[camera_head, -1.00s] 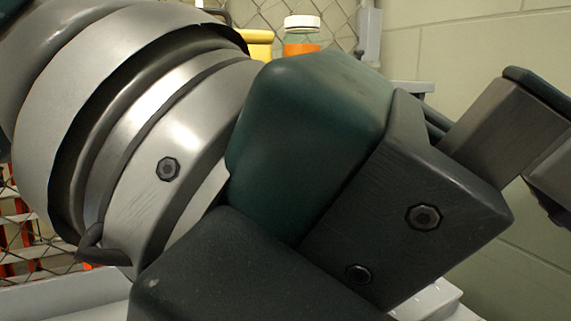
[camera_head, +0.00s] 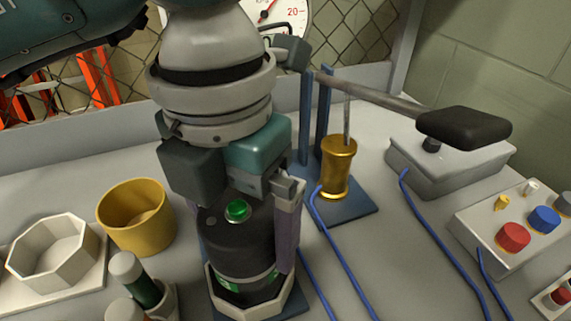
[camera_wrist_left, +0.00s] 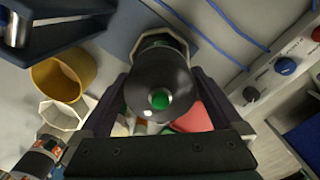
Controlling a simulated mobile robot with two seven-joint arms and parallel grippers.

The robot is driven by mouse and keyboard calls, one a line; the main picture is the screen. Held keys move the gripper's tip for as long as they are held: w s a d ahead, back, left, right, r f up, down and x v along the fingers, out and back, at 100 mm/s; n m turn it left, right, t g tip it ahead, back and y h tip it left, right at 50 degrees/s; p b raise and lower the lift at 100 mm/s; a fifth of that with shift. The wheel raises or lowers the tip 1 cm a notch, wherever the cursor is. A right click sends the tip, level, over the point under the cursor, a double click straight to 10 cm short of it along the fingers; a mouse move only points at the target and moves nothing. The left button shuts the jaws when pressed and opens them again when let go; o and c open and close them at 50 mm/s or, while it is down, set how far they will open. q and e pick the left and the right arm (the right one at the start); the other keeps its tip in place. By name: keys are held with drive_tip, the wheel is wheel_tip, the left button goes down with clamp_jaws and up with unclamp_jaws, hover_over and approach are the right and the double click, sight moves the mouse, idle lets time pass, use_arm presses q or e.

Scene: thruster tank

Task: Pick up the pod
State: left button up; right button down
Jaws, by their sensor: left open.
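The pod (camera_head: 236,240) is a dark upright cylinder with a green button on top and green marks near its base. It stands in a pale octagonal holder (camera_head: 262,309) at the bottom centre of the head view. My left gripper (camera_head: 246,232) points down over the pod, one finger showing along its right side; the far finger is mostly hidden. In the left wrist view the pod (camera_wrist_left: 160,85) lies between the two spread fingers of the open gripper (camera_wrist_left: 158,100). I cannot tell whether the fingers touch it. My right gripper is not in view.
A yellow cup (camera_head: 136,228), an empty octagonal holder (camera_head: 52,255) and green-and-white vials (camera_head: 137,280) stand left. A brass cylinder (camera_head: 339,168) with a long lever (camera_head: 380,93), blue cables and a button box (camera_head: 520,232) are right. A fence stands behind.

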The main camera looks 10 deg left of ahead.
use_arm(q)
wheel_tip(320, 180, down, 2)
drive_tip(key=shift+f, duration=0.1)
drive_tip(key=shift+c, duration=0.2)
clamp_jaws()
idle(0.6)
